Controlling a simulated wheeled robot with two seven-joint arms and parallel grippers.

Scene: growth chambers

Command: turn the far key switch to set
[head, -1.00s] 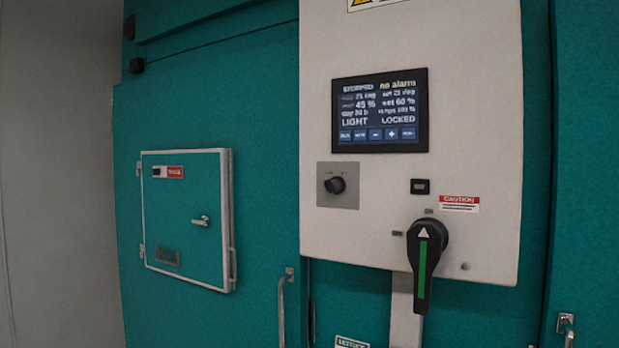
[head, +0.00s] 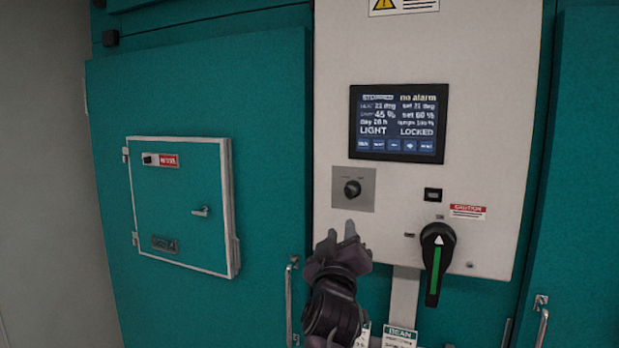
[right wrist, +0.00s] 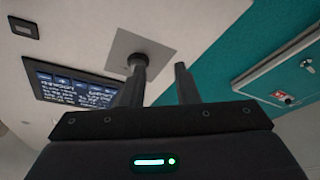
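The key switch (head: 352,188) is a small black knob on a square grey plate on the white control panel, below the display. My right gripper (head: 341,232) is just below the plate in the head view, its fingers pointing up toward the switch and apart from each other. In the right wrist view the key switch (right wrist: 137,62) shows just beyond the left finger; I cannot tell whether they touch. Nothing is between the fingers of the right gripper (right wrist: 158,85). My left gripper is not in view.
The display (head: 398,123) reads "no alarm" and "LOCKED". A black rotary handle with a green stripe (head: 435,262) sticks out at the panel's lower right. A small teal hatch (head: 180,205) stands left of the panel. Door handles (head: 290,300) lie below.

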